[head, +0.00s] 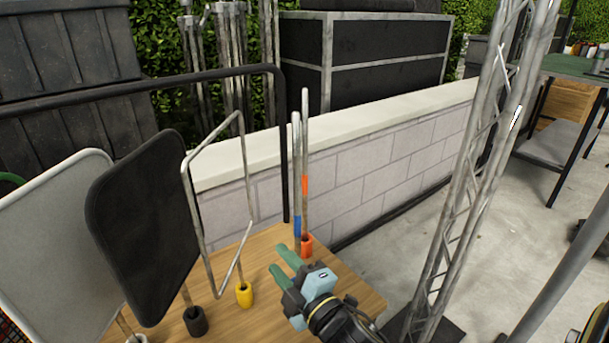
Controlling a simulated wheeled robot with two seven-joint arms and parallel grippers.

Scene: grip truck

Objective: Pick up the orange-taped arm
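The orange-taped arm (305,150) is a thin grey metal rod with a band of orange tape. It stands upright in an orange holder (307,241) near the far edge of the wooden board (260,250). A blue-taped rod (297,190) stands close beside it on the left. My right gripper (275,257), with green fingers, is just in front and to the left of the orange holder. Its fingers are apart, with nothing seen between them. My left gripper is not in view.
A yellow holder (244,296) carries a wire frame (188,195), and a black holder (195,321) stands left of it. Black (145,220) and white (45,240) panels fill the left. A black rail and block wall (370,170) lie behind; a lattice truss (465,190) rises right.

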